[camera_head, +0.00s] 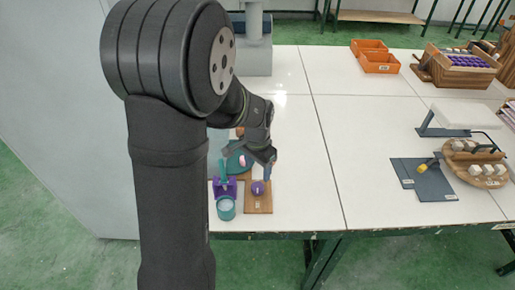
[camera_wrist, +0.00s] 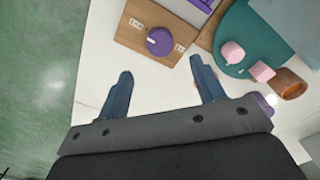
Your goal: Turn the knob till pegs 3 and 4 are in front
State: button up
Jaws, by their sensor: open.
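A round purple knob (camera_wrist: 160,41) with a white mark sits on a wooden board (camera_wrist: 135,42) in the wrist view. Small white labels flank it on the board. The knob (camera_head: 257,188) and board (camera_head: 258,207) also show in the camera_head view, near the table's front edge. My gripper (camera_wrist: 160,68) is open and empty. Its blue-grey fingers point towards the board, with the knob beyond and between the tips in the picture, apart from them. Pink pieces (camera_wrist: 232,52) stand on a teal plate (camera_wrist: 232,30) beside the board. I cannot read any peg numbers.
A teal cup (camera_head: 226,208) and a purple holder (camera_head: 214,188) stand left of the board. A brown cylinder (camera_wrist: 290,84) lies near the teal plate. Orange bins (camera_head: 380,63) and a round wooden turntable (camera_head: 490,182) are further right. The middle of the white table (camera_head: 345,140) is clear.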

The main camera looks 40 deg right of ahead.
notch_tip(320, 180, up, 8)
jog(key=r, duration=0.1)
send_over(258, 186)
jog(key=shift+f, duration=0.25)
jog(key=shift+f, duration=0.1)
notch_tip(258, 186, down, 17)
jog(key=shift+f, duration=0.15)
dwell(0.7)
jog(key=shift+w, duration=0.1)
